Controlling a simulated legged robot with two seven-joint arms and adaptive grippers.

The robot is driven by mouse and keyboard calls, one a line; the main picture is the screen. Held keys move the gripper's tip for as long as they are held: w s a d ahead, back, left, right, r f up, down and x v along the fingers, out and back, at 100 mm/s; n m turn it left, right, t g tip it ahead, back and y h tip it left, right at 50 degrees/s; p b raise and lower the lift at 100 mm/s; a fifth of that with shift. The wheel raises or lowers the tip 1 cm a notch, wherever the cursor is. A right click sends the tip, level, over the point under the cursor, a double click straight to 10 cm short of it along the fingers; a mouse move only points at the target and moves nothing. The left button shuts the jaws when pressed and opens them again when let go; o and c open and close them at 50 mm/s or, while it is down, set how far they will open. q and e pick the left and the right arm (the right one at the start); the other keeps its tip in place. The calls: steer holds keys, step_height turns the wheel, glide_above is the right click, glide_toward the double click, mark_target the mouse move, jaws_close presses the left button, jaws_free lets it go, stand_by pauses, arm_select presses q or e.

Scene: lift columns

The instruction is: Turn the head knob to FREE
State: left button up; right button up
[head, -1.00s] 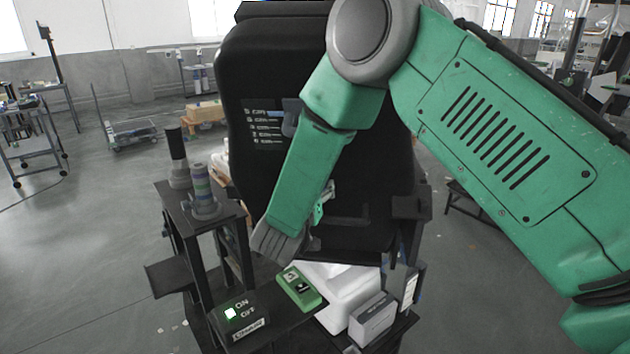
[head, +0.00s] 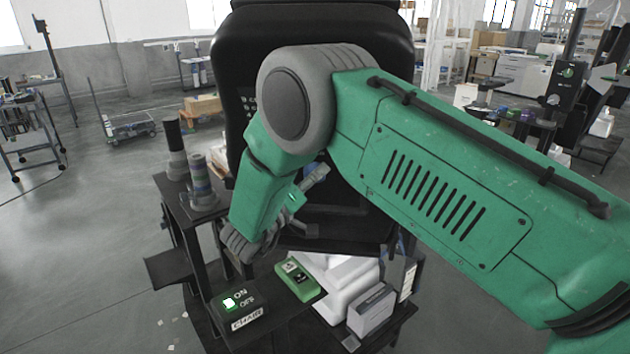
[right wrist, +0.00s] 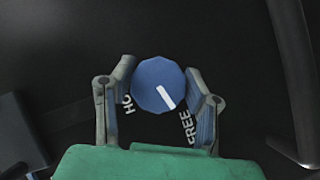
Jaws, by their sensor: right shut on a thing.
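The head knob (right wrist: 152,82) is a blue, many-sided disc with a white pointer line, in the right wrist view. The line points to the lower right, toward the word FREE (right wrist: 187,128). A partly covered label starting "HO" (right wrist: 127,104) is at the knob's lower left. My right gripper (right wrist: 160,82) has one finger on each side of the knob and is shut on it. In the head view my right gripper (head: 314,203) reaches the dark column's front, and the knob is hidden there. My left gripper is not in view.
Stacked cylinders (head: 201,183) stand on a dark stand at left. A dark seat-like back (head: 330,30) rises behind my arm.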

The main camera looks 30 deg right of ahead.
steer(key=shift+w+r+n+h, duration=0.15)
steer(key=shift+n+h, duration=0.15)
steer(key=shift+h, duration=0.1)
stand_by(0.3)
steer(key=o, duration=1.1)
steer(key=shift+a, duration=0.1)
steer(key=shift+c, duration=0.2)
steer(key=shift+o, duration=0.5)
steer(key=shift+w+a+g, duration=0.1)
steer(key=shift+w+g, duration=0.05)
steer(key=shift+g, duration=0.15)
steer(key=shift+a, duration=0.1)
steer(key=shift+s+a+f, duration=0.2)
steer(key=shift+a, duration=0.05)
steer(key=v, duration=1.1)
steer(key=shift+a+f, duration=0.2)
steer(key=shift+a, duration=0.05)
steer(key=shift+w+d, duration=0.1)
steer(key=shift+d, duration=0.05)
